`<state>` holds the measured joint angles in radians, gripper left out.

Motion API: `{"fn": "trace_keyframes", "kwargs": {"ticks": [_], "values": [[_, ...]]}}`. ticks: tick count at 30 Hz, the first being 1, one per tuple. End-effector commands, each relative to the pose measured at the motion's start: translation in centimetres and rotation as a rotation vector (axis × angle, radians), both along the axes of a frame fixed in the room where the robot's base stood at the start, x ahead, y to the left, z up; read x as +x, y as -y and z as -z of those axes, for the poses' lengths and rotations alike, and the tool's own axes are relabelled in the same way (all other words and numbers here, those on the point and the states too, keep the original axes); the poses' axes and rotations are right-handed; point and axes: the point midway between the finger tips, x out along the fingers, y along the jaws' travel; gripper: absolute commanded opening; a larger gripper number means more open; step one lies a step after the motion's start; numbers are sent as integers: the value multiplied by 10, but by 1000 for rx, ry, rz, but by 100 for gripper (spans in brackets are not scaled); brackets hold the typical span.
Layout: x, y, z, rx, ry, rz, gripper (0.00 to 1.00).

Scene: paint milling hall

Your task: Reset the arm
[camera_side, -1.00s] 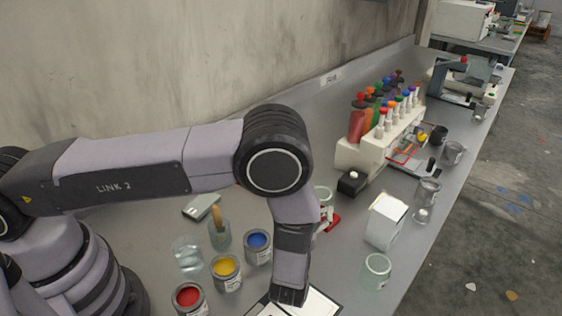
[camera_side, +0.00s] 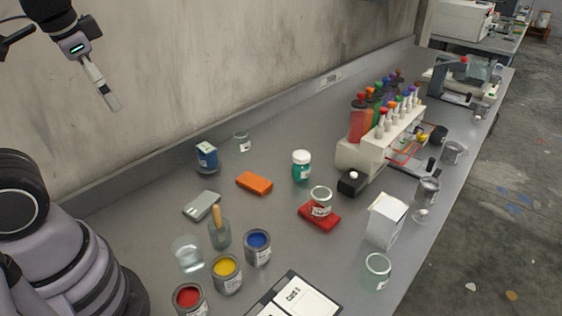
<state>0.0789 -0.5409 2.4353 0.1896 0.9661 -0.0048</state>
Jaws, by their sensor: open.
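My gripper (camera_side: 112,103) hangs in the upper left of the side view, raised in front of the wall and clear of the bench. Its dark body with a small green light is at the top, and its pale fingers point down and to the right. The jaws are open, with nothing visible between them; seen from the side, the fingers overlap. My lower arm shows at the left edge, and part of the arm is outside the picture.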

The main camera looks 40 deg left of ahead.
Motion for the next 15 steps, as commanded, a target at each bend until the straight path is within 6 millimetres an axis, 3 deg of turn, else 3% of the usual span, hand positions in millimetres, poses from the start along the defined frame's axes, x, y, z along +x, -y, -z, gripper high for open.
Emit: {"fn": "trace_keyframes", "kwargs": {"ticks": [4,15], "values": [[-18,11,-10,-143,153,-90,82],[-23,16,-13,-194,204,-116,82]]}}
